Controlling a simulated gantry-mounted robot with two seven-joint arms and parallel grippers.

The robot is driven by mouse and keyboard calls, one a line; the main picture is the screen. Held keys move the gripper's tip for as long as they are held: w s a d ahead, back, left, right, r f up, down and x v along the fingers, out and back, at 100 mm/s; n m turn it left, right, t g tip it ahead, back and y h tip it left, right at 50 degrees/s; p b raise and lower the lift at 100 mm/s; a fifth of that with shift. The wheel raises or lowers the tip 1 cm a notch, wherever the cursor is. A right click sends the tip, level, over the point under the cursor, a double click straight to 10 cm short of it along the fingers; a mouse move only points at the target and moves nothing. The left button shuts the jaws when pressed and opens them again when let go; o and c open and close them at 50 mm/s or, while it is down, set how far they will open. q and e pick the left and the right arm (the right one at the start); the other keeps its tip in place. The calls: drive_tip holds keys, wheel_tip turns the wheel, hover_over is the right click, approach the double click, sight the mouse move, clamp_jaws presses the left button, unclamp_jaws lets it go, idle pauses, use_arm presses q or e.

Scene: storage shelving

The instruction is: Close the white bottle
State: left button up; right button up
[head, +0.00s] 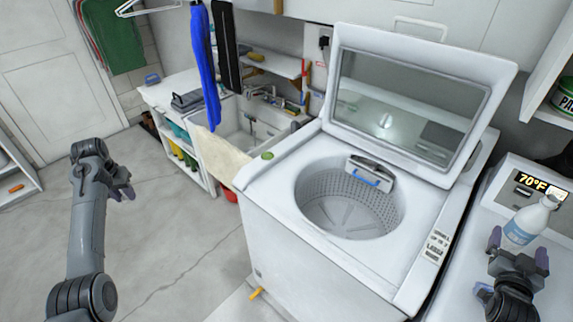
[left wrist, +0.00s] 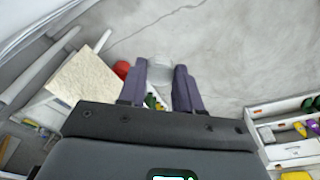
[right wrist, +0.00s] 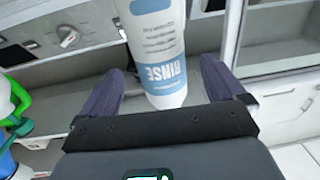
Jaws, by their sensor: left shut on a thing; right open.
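The white bottle (head: 522,226), with a blue label, stands upright on the white surface at the right. Its neck is visible in the head view, but I cannot tell if anything covers its mouth. My right gripper (head: 518,252) is open, its fingers apart on either side of the bottle's near part. In the right wrist view the bottle (right wrist: 158,45), labelled RINSE, shows between the fingers, with gaps. My left gripper (head: 125,184) is far left above the floor, shut on a small pale piece (left wrist: 160,76) like a cap, partly hidden by the fingers.
A white washing machine (head: 262,218) with its lid (head: 345,40) raised stands between my two grippers. A sink (head: 240,122) and a low shelf unit are behind left. A display reading 70°F (head: 543,184) is behind the bottle.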

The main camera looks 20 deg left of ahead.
sight(520, 231)
use_arm(q)
drive_tip(key=shift+r, duration=0.2)
use_arm(e)
drive_tip(key=shift+x, duration=2.6)
drive_tip(key=c, duration=1.4)
drive_tip(key=shift+r, duration=0.1)
drive_tip(key=shift+c, duration=0.6)
